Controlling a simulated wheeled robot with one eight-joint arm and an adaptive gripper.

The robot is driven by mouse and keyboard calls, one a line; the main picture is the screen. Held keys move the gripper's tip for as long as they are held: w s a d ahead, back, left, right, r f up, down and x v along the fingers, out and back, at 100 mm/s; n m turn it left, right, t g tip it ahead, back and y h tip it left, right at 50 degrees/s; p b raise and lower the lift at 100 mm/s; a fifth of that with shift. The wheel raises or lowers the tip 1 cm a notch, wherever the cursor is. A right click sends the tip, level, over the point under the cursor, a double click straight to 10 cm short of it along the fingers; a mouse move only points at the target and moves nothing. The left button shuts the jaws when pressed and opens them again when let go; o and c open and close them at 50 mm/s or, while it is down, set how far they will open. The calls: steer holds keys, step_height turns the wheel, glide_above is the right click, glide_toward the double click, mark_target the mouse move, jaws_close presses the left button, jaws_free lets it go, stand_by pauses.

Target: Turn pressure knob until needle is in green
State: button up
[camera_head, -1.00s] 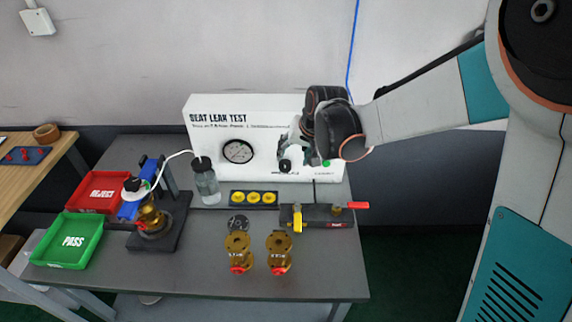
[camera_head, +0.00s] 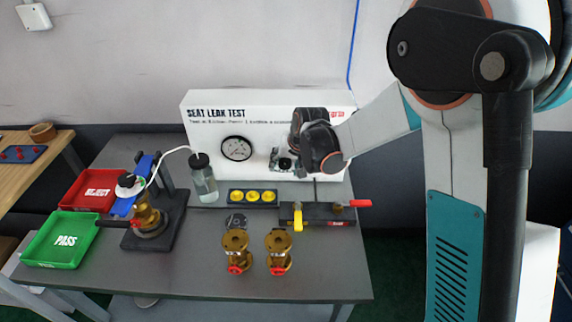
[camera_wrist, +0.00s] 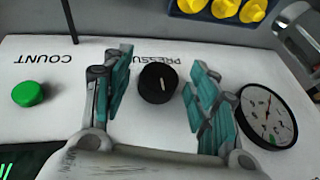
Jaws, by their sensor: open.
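The black pressure knob (camera_wrist: 158,84), with a white mark on its face, sits on the white SEAT LEAK TEST panel (camera_head: 215,110). My gripper (camera_wrist: 160,72) is open, with one teal finger on each side of the knob and a gap visible to both. In the head view my gripper (camera_head: 284,160) is at the panel front and hides much of the knob's area. The round gauge (camera_wrist: 268,117) has a black rim and white face, and it also shows in the head view (camera_head: 237,148). A small green patch shows on its face; I cannot clearly read the needle.
A green button (camera_wrist: 27,93) is on the panel on the knob's other side. Yellow discs in a holder (camera_head: 252,196), a bottle (camera_head: 203,182) and a fixture with a red handle (camera_head: 358,203) stand before the panel. Two brass valves (camera_head: 236,252) are nearer the front.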

steer(key=c, duration=1.1)
steer(key=shift+o, duration=0.2)
steer(key=y+b, duration=0.1)
steer(key=y, duration=0.1)
steer(key=shift+d+f+m+y+b, duration=0.2)
steer(key=shift+d+m+y+b, duration=0.1)
steer(key=shift+b, duration=0.1)
steer(key=y+b, duration=0.2)
steer(key=y, duration=0.1)
steer(key=m+t+y+b, duration=0.1)
steer(key=shift+d+f, duration=0.15)
steer(key=shift+f, duration=0.1)
steer(key=y+b, duration=0.1)
steer(key=y, duration=0.1)
steer(key=shift+d+m+y+b, duration=0.1)
steer(key=shift+m+y+b, duration=0.2)
steer(key=shift+m+y, duration=0.1)
steer(key=shift+f+m+t+y, duration=0.15)
steer(key=shift+m+t+y, duration=0.45)
steer(key=shift+y, duration=1)
